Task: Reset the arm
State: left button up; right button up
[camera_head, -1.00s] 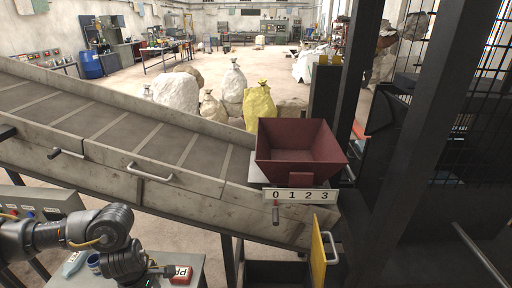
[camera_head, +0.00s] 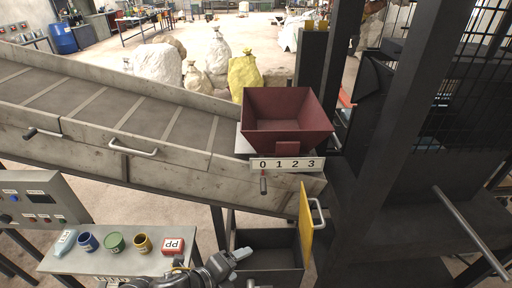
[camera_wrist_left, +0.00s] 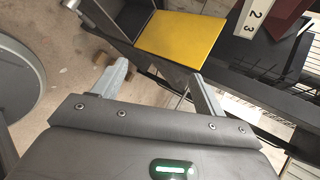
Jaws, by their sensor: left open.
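My left gripper (camera_head: 240,254) is at the bottom middle of the head view, over the edge of a dark open bin. In the left wrist view its two fingers (camera_wrist_left: 158,82) stand wide apart with nothing between them. A yellow flap (camera_wrist_left: 183,40) lies beyond the fingertips there; it also shows in the head view (camera_head: 305,228), right of the gripper. My right gripper is in neither view.
A small table (camera_head: 62,262) at lower left holds a bottle, several small containers and a red PP block (camera_head: 172,246). A control box (camera_head: 40,203) stands behind it. The conveyor (camera_head: 130,125) slopes down to a maroon hopper (camera_head: 287,120). A dark bin (camera_head: 268,258) sits below.

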pick_arm(q)
jog(key=s+a+f+n+g+y, duration=0.2)
jog(key=s+a+f+n+y, duration=0.25)
jog(key=s+a+n, duration=0.65)
jog(key=s+a+f+n+g+y, duration=0.3)
jog(key=s+a+f+n, duration=0.45)
jog(key=n, duration=0.75)
jog(key=s+f+b+x, duration=0.1)
jog(key=s+b+x, duration=0.1)
jog(key=x, duration=1.1)
jog(key=s+b+x, duration=0.1)
jog(key=s+x, duration=0.1)
jog(key=x, duration=1)
jog(key=s+a+f+g+b, duration=0.2)
jog(key=s+a+f+b, duration=0.1)
jog(key=s+f, duration=1.4)
notch_tip(320, 180, down, 4)
jog(key=shift+a+r+m, duration=0.1)
jog(key=shift+a+m, duration=0.2)
jog(key=shift+a, duration=0.15)
